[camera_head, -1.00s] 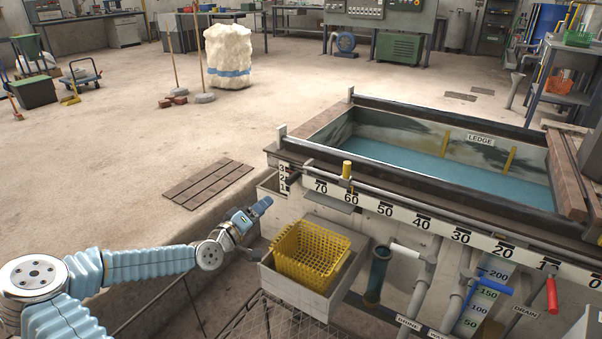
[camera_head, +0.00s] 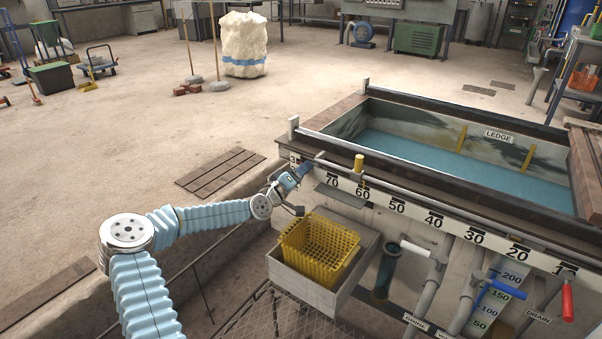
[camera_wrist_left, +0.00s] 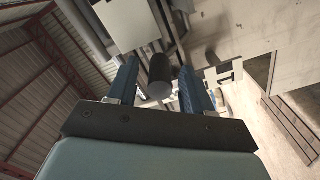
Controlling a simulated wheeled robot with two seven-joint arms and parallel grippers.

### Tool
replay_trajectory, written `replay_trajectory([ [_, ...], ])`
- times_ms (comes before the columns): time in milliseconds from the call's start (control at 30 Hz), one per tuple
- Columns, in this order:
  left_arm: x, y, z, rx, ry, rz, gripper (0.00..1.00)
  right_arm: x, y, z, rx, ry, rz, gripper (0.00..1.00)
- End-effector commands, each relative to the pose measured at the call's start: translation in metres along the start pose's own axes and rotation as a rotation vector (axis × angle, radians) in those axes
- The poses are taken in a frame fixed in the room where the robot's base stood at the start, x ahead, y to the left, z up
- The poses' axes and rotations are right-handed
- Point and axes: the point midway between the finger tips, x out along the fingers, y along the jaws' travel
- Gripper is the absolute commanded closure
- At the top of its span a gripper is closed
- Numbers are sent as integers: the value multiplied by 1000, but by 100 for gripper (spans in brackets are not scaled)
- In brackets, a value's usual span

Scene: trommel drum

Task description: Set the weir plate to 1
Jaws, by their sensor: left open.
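My left gripper (camera_head: 305,170) is at the left corner of the blue-water tank, in front of the short upright number scale (camera_head: 294,158). Only the 3 of this scale shows clearly in the head view; the arm hides the rest. In the left wrist view the blue fingers (camera_wrist_left: 158,72) are open, with a dark round handle (camera_wrist_left: 160,82) between them. I cannot tell whether they touch it. A label with a 1 (camera_wrist_left: 226,76) shows just right of the fingers. The weir plate's setting is hidden behind my gripper. My right gripper is not in view.
The yellow basket (camera_head: 318,251) sits in a grey box below my gripper. Pipes with white, blue and red handles (camera_head: 567,301) stand to the right.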

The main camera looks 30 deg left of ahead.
Motion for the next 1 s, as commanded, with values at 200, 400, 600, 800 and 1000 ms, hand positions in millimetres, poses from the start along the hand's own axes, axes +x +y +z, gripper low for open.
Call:
replay_trajectory([
  [200,3,0,0,0,0,0,49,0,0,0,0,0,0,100],
  [400,3,0,0,0,0,0,66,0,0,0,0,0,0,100],
  [600,2,0,0,0,0,0,97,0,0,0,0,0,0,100],
  [800,2,0,0,0,0,0,100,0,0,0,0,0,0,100],
  [1000,4,-2,14,0,-4,3,100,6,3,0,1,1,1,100],
])
